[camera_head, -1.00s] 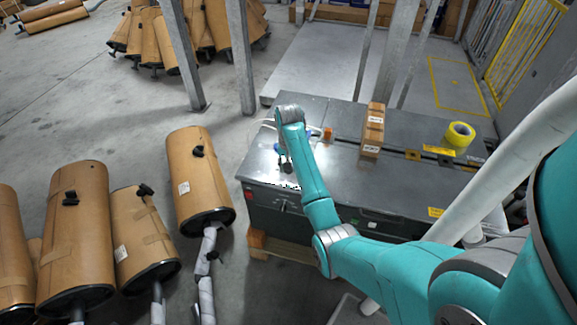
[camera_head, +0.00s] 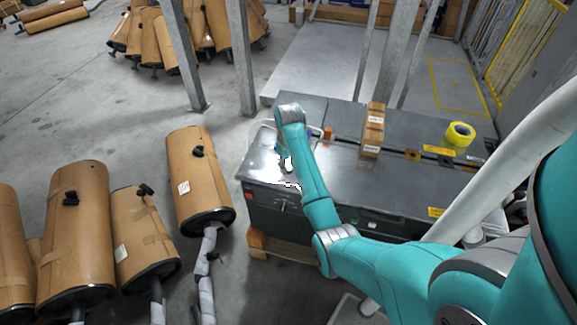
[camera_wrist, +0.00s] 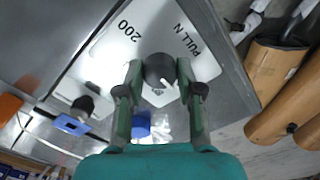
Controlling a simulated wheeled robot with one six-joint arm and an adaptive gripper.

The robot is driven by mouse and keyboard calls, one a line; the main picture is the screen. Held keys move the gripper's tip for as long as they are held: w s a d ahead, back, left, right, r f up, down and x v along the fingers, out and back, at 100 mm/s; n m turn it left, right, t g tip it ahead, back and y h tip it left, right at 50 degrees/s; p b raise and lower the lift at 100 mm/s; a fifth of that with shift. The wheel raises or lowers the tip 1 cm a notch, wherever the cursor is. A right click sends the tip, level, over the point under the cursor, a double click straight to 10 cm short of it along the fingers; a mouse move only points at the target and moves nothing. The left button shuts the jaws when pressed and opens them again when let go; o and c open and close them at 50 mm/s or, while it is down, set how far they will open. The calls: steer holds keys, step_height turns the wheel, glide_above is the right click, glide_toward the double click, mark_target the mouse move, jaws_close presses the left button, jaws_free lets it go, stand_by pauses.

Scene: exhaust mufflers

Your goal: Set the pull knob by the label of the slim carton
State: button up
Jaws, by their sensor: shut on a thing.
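The pull knob (camera_wrist: 158,66) is a round black knob on a pale plate (camera_wrist: 112,42) marked "200" and "PULL N", with a small white mark at its near edge. My gripper (camera_wrist: 160,84) has one finger on each side of the knob and is shut on it. In the head view, my gripper (camera_head: 286,163) is over the left part of the grey bench, and the knob cannot be made out there. The slim carton (camera_head: 373,130) is brown and stands upright on the bench, right of my gripper. Its white labels are too small to read.
The grey bench (camera_head: 385,190) also bears a yellow tape roll (camera_head: 460,134) at the right and a small orange item (camera_head: 328,133) near the carton. A blue part (camera_wrist: 72,125) lies left of my gripper in the wrist view.

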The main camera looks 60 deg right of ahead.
stand_by(0.4)
steer(key=o, duration=1.1)
steer(key=shift+o, duration=0.2)
